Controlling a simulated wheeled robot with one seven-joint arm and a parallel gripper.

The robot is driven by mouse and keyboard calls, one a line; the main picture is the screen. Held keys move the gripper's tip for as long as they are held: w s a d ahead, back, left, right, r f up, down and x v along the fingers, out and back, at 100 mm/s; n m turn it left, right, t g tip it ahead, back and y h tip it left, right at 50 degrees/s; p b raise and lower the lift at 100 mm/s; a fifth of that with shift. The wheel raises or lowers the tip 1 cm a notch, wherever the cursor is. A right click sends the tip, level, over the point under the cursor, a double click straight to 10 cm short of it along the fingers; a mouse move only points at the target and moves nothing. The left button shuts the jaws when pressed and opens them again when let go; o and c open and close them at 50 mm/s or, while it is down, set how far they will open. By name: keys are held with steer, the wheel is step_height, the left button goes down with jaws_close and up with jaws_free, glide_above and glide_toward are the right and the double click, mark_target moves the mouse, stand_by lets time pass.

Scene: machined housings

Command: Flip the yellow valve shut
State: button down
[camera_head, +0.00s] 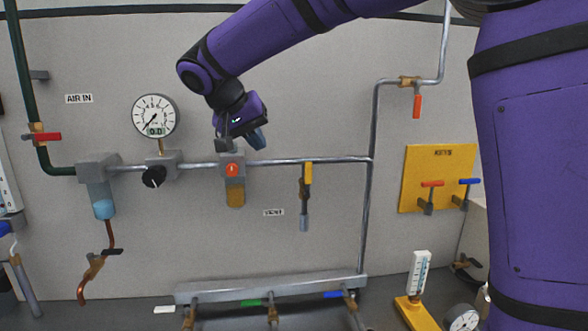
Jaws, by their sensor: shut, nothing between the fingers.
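The yellow valve handle (308,173) is on a short branch that drops from the horizontal grey pipe (335,159), right of the middle of the wall. The handle stands upright, along the branch. A blue-grey end piece (304,222) hangs below it. My gripper (240,142) is shut and empty, pointing down just above the horizontal pipe. It is to the left of the yellow valve and apart from it, in front of or near the block with the orange-red button (232,169). My wrist partly hides the gripper's fingers.
A pressure gauge (155,116) and black knob (154,177) are left. A red-handled valve (42,136) is far left, an orange-handled one (417,105) upper right. A yellow panel (438,178) with red and blue valves is right.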

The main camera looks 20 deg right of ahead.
glide_toward(308, 180)
steer(key=shift+w+d+f, duration=1.15)
steer(key=shift+w+f, duration=0.4)
steer(key=shift+f, duration=0.8)
steer(key=shift+d, duration=0.1)
steer(key=shift+d+r+y, duration=0.1)
steer(key=shift+d+y, duration=0.05)
steer(key=shift+y, duration=0.25)
